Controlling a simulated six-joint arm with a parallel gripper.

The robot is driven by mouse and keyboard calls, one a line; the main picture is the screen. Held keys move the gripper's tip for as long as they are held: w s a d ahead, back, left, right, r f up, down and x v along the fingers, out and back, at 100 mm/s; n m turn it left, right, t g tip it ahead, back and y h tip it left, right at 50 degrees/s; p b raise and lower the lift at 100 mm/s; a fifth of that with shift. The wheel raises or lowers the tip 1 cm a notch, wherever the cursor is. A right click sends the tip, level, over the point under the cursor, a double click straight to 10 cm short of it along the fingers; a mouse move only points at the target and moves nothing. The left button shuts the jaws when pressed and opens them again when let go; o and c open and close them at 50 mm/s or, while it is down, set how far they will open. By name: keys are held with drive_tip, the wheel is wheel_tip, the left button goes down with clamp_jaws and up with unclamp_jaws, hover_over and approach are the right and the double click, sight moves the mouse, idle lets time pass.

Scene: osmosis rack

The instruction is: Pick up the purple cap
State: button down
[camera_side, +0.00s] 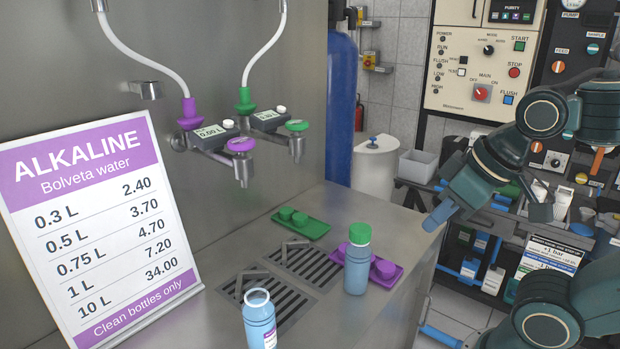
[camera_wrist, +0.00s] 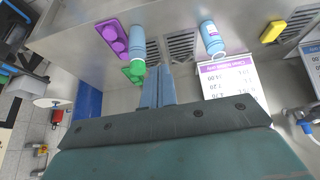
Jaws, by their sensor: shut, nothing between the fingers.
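Purple caps sit on a small purple tray (camera_side: 396,280) on the steel counter. One purple cap (camera_side: 384,269) shows in the side view, partly behind a blue bottle (camera_side: 356,272) with a green cap (camera_side: 360,233). The wrist view shows the purple tray with purple caps (camera_wrist: 110,33) at upper left, left of that bottle (camera_wrist: 138,42). My gripper (camera_side: 432,222) is shut and empty, in the air to the right of the tray and higher, apart from it. Its blue fingers (camera_wrist: 157,72) are together in the wrist view.
An open, uncapped blue bottle (camera_side: 259,325) stands at the front, near drain grates (camera_side: 265,297). A green tray with green caps (camera_side: 300,222) lies farther back. A price sign (camera_side: 95,230) stands at left. A yellow block (camera_wrist: 272,31) shows in the wrist view.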

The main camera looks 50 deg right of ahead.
drive_tip(key=c, duration=2.2)
unclamp_jaws()
drive_tip(key=c, duration=0.6)
unclamp_jaws()
drive_tip(key=shift+c, duration=0.2)
